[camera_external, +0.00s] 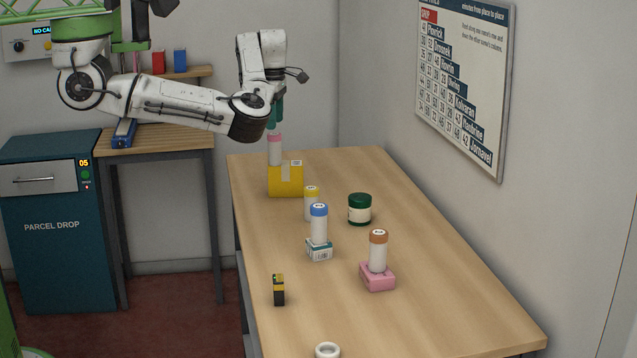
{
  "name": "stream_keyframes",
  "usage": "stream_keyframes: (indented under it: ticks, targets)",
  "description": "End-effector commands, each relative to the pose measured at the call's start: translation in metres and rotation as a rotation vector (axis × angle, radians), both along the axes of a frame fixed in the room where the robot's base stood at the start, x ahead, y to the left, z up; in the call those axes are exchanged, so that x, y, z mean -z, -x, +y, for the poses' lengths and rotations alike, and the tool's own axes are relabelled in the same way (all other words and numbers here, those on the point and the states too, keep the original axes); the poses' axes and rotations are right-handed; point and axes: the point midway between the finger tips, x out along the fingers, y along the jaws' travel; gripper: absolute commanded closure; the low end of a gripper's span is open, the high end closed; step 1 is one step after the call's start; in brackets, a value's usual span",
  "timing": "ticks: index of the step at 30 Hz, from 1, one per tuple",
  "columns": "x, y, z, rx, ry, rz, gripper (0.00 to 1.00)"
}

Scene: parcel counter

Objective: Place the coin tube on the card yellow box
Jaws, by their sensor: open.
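The yellow card box (293,183) stands at the far left end of the counter, with a pale label on it. A white coin tube with a pink cap (275,152) stands upright and appears to rest on the box's top, toward its left side. My gripper (273,126) points down right at the pink cap, with its teal fingers open. Whether the fingers touch the cap cannot be told. Other capped tubes are a yellow-capped one (312,206) in front of the box, a blue-capped one (319,228) on a small white-and-teal box, and a brown-capped one (378,255) on a pink box.
A green-lidded jar (360,210) stands right of the yellow-capped tube. A small black-and-yellow item (279,290) and a white ring (328,350) lie nearer the front. The wooden counter (450,310) is bare along its right side. A wall with a poster borders it.

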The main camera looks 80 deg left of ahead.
Motion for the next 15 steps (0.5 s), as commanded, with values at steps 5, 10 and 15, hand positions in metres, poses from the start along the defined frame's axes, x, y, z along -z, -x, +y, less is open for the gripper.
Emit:
stream_keyframes:
  ticks: [5, 10, 15]
  targets:
    - [-0.021, 0.0, 0.001, -0.002, -0.001, -0.001, 0.33]
    - [-0.028, 0.0, 0.0, -0.001, 0.0, 0.0, 0.33]
    - [-0.028, 0.0, 0.0, 0.0, 0.0, 0.0, 0.33]
